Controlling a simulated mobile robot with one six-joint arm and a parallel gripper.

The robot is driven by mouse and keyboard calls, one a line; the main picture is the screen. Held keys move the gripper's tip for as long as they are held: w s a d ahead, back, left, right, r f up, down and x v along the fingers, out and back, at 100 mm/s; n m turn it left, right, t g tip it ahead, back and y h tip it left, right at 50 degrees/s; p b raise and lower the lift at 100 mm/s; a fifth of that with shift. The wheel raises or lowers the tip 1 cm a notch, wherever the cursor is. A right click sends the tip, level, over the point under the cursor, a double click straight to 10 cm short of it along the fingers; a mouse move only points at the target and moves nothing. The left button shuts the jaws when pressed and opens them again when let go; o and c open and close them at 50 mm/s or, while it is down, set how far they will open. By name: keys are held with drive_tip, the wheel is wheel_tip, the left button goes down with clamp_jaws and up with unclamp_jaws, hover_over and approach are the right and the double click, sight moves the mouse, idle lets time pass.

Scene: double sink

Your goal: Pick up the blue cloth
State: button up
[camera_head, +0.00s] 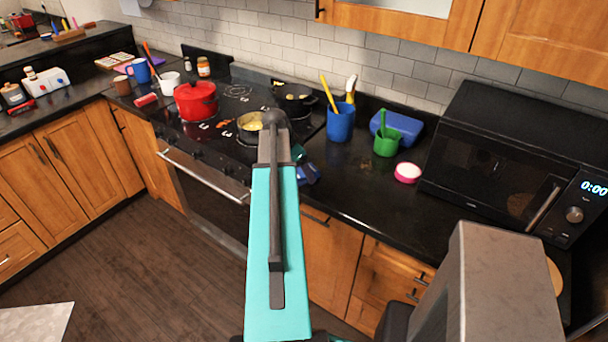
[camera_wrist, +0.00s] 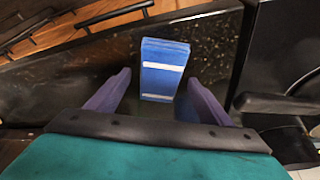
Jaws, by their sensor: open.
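The blue cloth (camera_wrist: 164,78) shows in the wrist view as a folded block with two white stripes. It lies on the dark countertop, in line with the gap between my fingers. My gripper (camera_wrist: 158,84) is open, with one purple finger on each side of the cloth and a gap beside it. I cannot tell how high the fingers are above it. In the head view my arm covers much of this spot. A small dark blue shape (camera_head: 309,174) shows beside the arm there, and I cannot tell whether it is the cloth or a fingertip.
A blue cup (camera_head: 340,123) with utensils, a green cup (camera_head: 386,145) and a pink-and-white round container (camera_head: 407,172) stand to the right. The black microwave (camera_head: 510,160) is farther right. The stove holds a red pot (camera_head: 196,102) and a pan (camera_head: 249,127).

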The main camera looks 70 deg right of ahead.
sight(302, 172)
drive_tip(key=c, duration=1.2)
drive_tip(key=shift+r, duration=0.15)
drive_tip(key=shift+r+b, duration=1.05)
drive_tip(key=shift+r, duration=0.5)
drive_tip(key=s+a+b, duration=0.1)
drive_tip(key=a+b, duration=0.1)
drive_tip(key=a, duration=0.2)
drive_tip(key=s+a+b, duration=0.1)
drive_tip(key=a+b, duration=0.1)
drive_tip(key=a, duration=0.3)
drive_tip(key=a+r+b, duration=0.1)
drive_tip(key=a, duration=0.3)
drive_tip(key=shift+s+a+b, duration=0.25)
drive_tip(key=shift+s+b, duration=0.15)
drive_tip(key=shift+a+b, duration=0.1)
drive_tip(key=shift+b, duration=0.3)
drive_tip(key=a+b, duration=0.1)
drive_tip(key=b, duration=0.2)
drive_tip(key=shift+s+a+r+b, duration=0.2)
drive_tip(key=shift+a+b, duration=0.15)
drive_tip(key=shift+b, duration=0.05)
